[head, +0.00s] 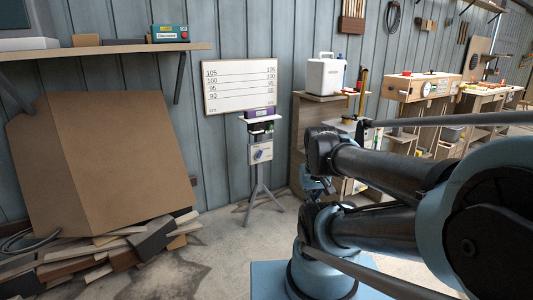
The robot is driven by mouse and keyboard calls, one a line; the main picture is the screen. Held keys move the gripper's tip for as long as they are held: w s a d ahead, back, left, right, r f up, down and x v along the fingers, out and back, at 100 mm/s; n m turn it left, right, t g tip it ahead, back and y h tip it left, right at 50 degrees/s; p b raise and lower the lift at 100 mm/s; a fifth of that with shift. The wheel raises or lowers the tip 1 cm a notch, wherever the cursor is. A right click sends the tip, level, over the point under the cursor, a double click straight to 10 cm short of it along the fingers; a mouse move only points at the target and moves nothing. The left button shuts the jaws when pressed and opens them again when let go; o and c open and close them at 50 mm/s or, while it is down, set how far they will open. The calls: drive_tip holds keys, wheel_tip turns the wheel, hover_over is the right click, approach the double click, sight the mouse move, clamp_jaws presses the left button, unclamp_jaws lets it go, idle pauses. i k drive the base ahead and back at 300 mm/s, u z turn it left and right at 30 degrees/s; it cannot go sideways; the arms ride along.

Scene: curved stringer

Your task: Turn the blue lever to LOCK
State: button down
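A small blue lever (258,155) sits on the front of a pale box (254,151) on a grey tripod stand in front of the back wall. The lever is too small here to read its angle or any LOCK marking. My arm reaches in from the right, and its far end, with what looks like my gripper (318,188), is folded down to the right of the stand. It is apart from the lever in the picture. Its fingers cannot be made out, so whether it is open or shut does not show.
A ruled white board (240,86) hangs behind the stand. A leaning brown panel (120,155) and scrap wood (105,255) lie at left. A wooden cabinet (312,125) stands right of the stand. The floor (225,260) before the stand is clear.

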sight(258, 158)
drive_tip(key=i, duration=0.95)
drive_tip(key=u, duration=0.3)
